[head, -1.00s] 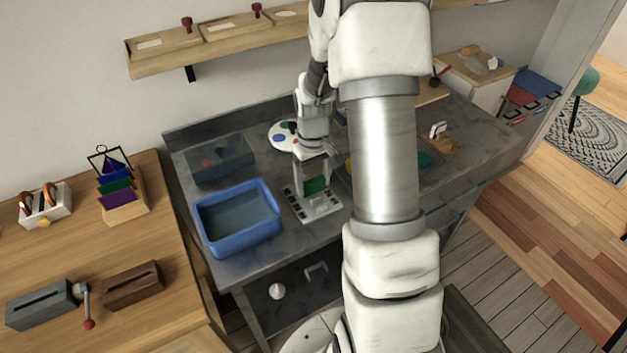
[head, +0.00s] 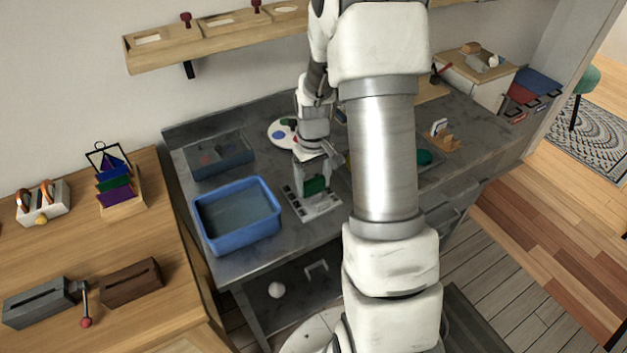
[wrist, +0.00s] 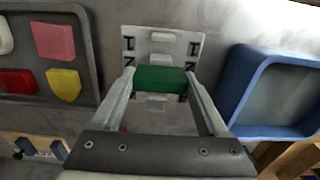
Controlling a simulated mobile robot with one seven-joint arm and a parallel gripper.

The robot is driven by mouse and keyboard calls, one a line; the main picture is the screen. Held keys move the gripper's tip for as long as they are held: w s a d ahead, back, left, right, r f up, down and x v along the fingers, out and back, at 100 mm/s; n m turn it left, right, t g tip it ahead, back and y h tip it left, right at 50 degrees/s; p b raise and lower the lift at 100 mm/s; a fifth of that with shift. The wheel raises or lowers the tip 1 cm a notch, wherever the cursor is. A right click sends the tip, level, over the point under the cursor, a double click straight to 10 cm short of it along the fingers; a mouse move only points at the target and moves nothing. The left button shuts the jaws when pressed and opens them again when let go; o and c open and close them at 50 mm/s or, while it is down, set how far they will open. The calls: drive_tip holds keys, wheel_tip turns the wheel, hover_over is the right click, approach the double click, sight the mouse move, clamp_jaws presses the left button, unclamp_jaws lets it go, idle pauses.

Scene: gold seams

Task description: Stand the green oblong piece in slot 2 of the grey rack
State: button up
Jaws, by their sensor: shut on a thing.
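My gripper (head: 314,187) is shut on the green oblong piece (head: 315,185), which lies across between the two fingers. In the wrist view the green piece (wrist: 160,79) shows between the fingertips. The grey rack (head: 328,207) is on the metal worktable, directly under my gripper. In the wrist view the rack (wrist: 185,42) is pale grey, with dark number marks along both sides and several slots in a row. The green piece covers part of the rack there. Whether its lower edge is above a slot or inside one, I cannot tell.
A blue bin (head: 237,240) stands left of the rack, close to my gripper. A grey tray (head: 220,158) with coloured pieces and a round white palette (head: 282,133) lie behind. My arm hides part of the table to the right.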

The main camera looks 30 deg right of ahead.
drive_tip(key=shift+f+b, duration=0.7)
drive_tip(key=shift+f, duration=0.35)
idle(0.5)
drive_tip(key=o, duration=1.3)
drive_tip(key=shift+o, duration=0.2)
drive_tip(key=shift+r, duration=0.2)
drive_tip(key=shift+r+p, duration=2.55)
drive_tip(key=shift+r, duration=0.8)
drive_tip(key=shift+r, duration=0.1)
